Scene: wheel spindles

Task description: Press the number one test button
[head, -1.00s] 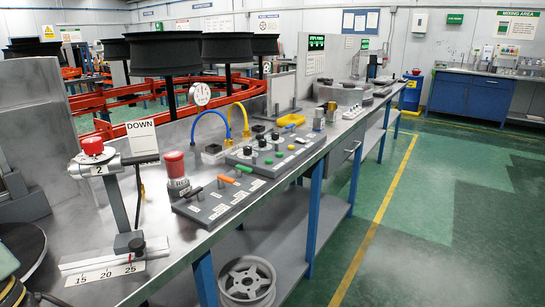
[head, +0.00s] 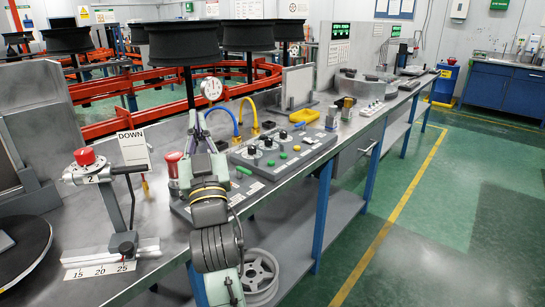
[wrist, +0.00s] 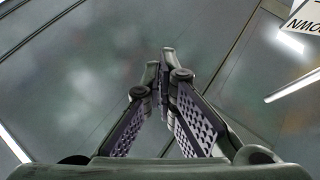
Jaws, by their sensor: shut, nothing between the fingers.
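A red button on a lever stand marked 2 (head: 84,156) is at the left of the bench in the head view. A red mushroom button (head: 174,166) stands upright in the middle, partly covered by my arm. A grey control panel (head: 262,163) with black knobs and small green buttons lies to its right. I cannot make out a button marked 1. My arm rises over the bench front, hiding part of the nearer panel. In the wrist view my gripper (wrist: 165,58) is shut and empty, above a grey surface that may be the bench top.
A DOWN sign (head: 133,147) stands beside the lever stand; its corner shows in the wrist view. Green floor (head: 440,240) is free to the right.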

